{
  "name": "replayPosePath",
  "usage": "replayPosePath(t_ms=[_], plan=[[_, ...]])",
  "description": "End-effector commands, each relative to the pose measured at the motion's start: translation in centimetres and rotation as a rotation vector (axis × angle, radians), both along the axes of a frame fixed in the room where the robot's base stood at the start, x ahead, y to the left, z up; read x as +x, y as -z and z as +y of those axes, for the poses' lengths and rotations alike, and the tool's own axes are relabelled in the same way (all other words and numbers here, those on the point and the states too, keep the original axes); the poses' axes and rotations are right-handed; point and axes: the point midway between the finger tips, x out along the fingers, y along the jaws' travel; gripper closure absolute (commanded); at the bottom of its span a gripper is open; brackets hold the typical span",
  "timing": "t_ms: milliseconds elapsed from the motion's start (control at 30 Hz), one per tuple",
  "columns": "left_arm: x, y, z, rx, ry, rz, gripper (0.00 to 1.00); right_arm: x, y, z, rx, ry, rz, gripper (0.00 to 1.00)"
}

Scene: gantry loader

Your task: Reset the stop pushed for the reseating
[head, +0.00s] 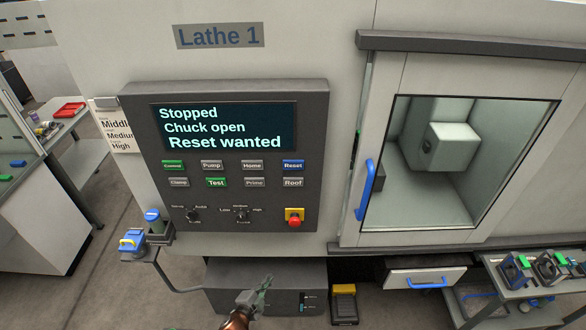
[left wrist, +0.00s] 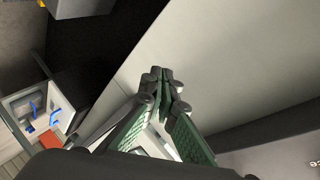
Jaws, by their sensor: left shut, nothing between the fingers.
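The control panel (head: 225,110) on Lathe 1 has a dark screen (head: 224,127) reading "Stopped", "Chuck open", "Reset wanted". The red stop button (head: 294,221) sits on a yellow plate at the panel's lower right. I cannot tell whether it is pushed in. The blue Reset button (head: 293,164) is at the right end of the upper button row. My left gripper (head: 266,282) is below the panel, apart from it and from the stop. In the left wrist view its green-padded fingers (left wrist: 162,78) meet at the tips, empty. My right gripper is not in view.
The lathe door (head: 380,145) with its blue handle (head: 366,190) is right of the panel. A blue-topped post and bracket (head: 153,222) stick out at the lower left. A drawer (head: 425,278) and a side table (head: 500,285) with parts stand lower right.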

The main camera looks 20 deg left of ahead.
Motion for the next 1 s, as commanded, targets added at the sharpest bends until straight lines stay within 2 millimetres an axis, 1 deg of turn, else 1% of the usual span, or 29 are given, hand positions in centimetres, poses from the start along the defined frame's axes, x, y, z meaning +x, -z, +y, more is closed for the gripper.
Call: replayPosePath(t_ms=[33, 67, 100, 167, 200, 267, 300, 367, 400, 433, 467, 500, 533, 567, 600, 667, 700, 800, 833, 900, 1000], plan=[[1.2, -3.8, -0.6, 0.031, 0.025, -0.062, 1.0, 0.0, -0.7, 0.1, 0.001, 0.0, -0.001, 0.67], [1.8, -5.7, -0.9, 0.052, 0.039, -0.096, 1.0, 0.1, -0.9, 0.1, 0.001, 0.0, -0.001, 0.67], [2.4, -8.3, -1.4, 0.081, 0.057, -0.141, 1.0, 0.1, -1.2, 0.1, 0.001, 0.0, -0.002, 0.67], [3.3, -12.1, -2.1, 0.124, 0.083, -0.21, 1.0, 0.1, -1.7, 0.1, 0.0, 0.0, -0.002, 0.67], [3.7, -14.7, -2.6, 0.152, 0.098, -0.254, 1.0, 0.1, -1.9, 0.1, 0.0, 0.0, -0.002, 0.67], [4.2, -18.4, -3.3, 0.197, 0.119, -0.321, 1.0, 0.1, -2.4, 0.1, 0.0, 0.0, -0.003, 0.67], [4.3, -20.7, -3.7, 0.224, 0.131, -0.362, 1.0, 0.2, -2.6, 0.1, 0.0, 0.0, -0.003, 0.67], [4.5, -24.2, -4.3, 0.267, 0.147, -0.424, 1.0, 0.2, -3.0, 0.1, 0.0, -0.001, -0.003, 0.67], [4.5, -26.4, -4.8, 0.294, 0.157, -0.463, 1.0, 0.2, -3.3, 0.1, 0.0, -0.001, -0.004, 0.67], [4.4, -28.1, -5.1, 0.316, 0.165, -0.494, 1.0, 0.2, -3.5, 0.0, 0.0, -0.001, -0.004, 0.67], [4.4, -29.8, -5.4, 0.338, 0.171, -0.524, 1.0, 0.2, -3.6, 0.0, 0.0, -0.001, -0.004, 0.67], [4.2, -32.0, -5.9, 0.366, 0.178, -0.566, 1.0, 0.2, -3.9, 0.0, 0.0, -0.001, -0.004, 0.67], [4.0, -33.7, -6.2, 0.388, 0.184, -0.596, 1.0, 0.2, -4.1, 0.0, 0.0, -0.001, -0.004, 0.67], [3.8, -35.4, -6.5, 0.412, 0.189, -0.627, 1.0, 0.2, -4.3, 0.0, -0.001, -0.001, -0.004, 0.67], [3.5, -37.6, -7.0, 0.442, 0.196, -0.668, 1.0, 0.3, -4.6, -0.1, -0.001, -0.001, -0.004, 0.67], [2.8, -40.7, -7.7, 0.488, 0.203, -0.727, 1.0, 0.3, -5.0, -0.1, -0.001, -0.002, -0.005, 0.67], [2.3, -42.7, -8.1, 0.519, 0.208, -0.767, 1.0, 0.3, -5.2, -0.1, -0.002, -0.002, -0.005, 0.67], [1.1, -47.0, -9.1, 0.587, 0.214, -0.852, 1.0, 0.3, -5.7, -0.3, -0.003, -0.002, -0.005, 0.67], [0.7, -48.0, -9.3, 0.604, 0.215, -0.872, 1.0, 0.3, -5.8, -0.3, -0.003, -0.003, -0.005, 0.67], [0.0, -49.9, -9.8, 0.638, 0.217, -0.912, 1.0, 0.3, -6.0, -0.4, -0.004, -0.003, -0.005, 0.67], [-0.6, -51.5, -10.1, 0.667, 0.218, -0.946, 1.0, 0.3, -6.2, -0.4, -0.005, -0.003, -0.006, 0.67]])
